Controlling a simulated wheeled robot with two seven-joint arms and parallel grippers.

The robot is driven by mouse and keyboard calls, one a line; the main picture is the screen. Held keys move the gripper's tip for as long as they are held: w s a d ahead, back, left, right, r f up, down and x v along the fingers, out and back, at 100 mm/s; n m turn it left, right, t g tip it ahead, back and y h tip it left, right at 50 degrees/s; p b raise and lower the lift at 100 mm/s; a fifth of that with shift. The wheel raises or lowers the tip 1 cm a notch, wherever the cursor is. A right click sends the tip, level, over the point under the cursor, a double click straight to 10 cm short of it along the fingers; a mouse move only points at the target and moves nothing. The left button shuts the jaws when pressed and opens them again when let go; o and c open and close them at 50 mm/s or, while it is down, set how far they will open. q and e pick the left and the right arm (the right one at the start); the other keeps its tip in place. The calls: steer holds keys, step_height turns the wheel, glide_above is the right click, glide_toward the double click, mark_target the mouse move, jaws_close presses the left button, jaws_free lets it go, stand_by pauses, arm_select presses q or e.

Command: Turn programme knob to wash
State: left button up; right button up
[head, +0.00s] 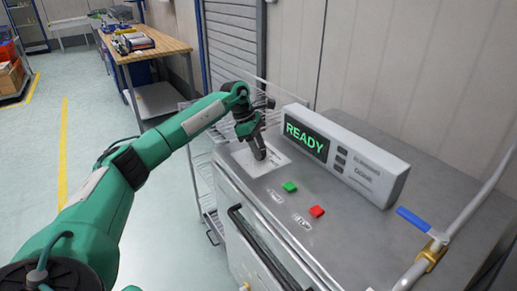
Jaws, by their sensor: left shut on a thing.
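My left gripper (259,154) points down onto a pale label plate (276,161) at the far left of the grey machine top. It is shut on the programme knob, which its fingers almost wholly hide, so I cannot tell the knob's pointing direction. The plate's markings are too small to read. A display box (345,152) stands behind on the machine top, its screen showing READY in green. My right gripper is not in view.
A green button (290,187) and a red button (317,211) sit right of the plate. A blue-handled valve (414,220) on a pipe is at the right. A wire rack (205,170) and a wooden workbench (150,49) stand at left. The floor is clear.

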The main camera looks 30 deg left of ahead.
arm_select(q)
steer(key=shift+w+m+g, duration=0.1)
steer(key=shift+m+g, duration=0.2)
steer(key=shift+m, duration=0.4)
steer(key=shift+m+g, duration=0.4)
steer(key=shift+m, duration=0.6)
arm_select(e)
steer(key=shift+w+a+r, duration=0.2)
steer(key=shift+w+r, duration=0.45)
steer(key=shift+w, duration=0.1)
arm_select(q)
steer(key=o, duration=1)
steer(key=shift+r, duration=0.1)
steer(key=shift+a+r, duration=0.15)
steer(key=shift+r, duration=0.05)
steer(key=b+v, duration=0.1)
steer(key=v, duration=1.2)
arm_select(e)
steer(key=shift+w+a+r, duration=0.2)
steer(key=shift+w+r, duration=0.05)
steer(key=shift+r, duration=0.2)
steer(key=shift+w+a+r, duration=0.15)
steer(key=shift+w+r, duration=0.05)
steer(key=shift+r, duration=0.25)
